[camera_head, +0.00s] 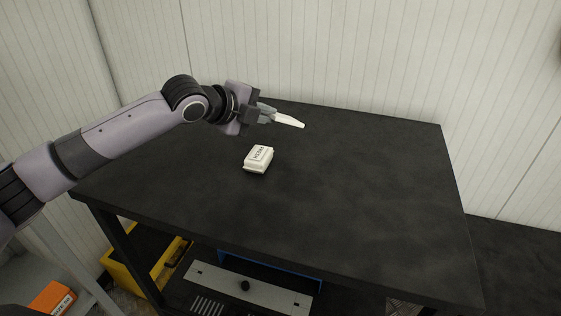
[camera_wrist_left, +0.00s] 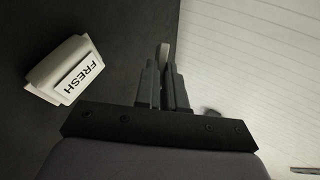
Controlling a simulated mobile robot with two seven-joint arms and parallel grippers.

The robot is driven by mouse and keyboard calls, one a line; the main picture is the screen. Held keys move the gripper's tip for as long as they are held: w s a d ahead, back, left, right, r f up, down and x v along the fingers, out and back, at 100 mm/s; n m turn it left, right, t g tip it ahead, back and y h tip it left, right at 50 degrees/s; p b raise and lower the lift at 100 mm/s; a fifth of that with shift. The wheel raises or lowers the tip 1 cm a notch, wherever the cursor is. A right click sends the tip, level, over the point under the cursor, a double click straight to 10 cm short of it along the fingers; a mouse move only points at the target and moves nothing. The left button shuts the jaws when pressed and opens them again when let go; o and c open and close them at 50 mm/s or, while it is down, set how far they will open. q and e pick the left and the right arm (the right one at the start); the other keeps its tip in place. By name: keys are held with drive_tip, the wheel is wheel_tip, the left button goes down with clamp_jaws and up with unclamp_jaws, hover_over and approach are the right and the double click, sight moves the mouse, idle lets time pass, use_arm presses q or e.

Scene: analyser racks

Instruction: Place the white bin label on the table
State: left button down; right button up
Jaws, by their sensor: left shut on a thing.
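My left gripper (camera_head: 269,114) is shut on a slim white piece, which I take to be the white bin label (camera_head: 289,121). It sticks out to the right from the fingertips, above the far part of the black table (camera_head: 350,190). I cannot tell how high above the table it is. In the left wrist view, the fingers (camera_wrist_left: 164,78) close on it and only a pale sliver (camera_wrist_left: 165,54) shows between them; any print on it is hidden. My right gripper is in neither view.
A white block marked FRESH (camera_head: 258,159) sits on the table in front of the left gripper; it shows at left in the left wrist view (camera_wrist_left: 62,66). A ribbed pale wall (camera_head: 350,60) rises behind. The table's right side is clear.

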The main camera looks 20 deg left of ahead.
use_arm(q)
drive_tip(key=shift+f, duration=1.4)
drive_tip(key=c, duration=1.4)
unclamp_jaws()
drive_tip(key=shift+s+r, duration=0.1)
drive_tip(key=shift+r, duration=0.1)
drive_tip(key=p+v, duration=0.5)
drive_tip(key=v, duration=0.2)
drive_tip(key=shift+s+a+p, duration=0.2)
drive_tip(key=shift+s+p, duration=0.15)
drive_tip(key=shift+p, duration=0.05)
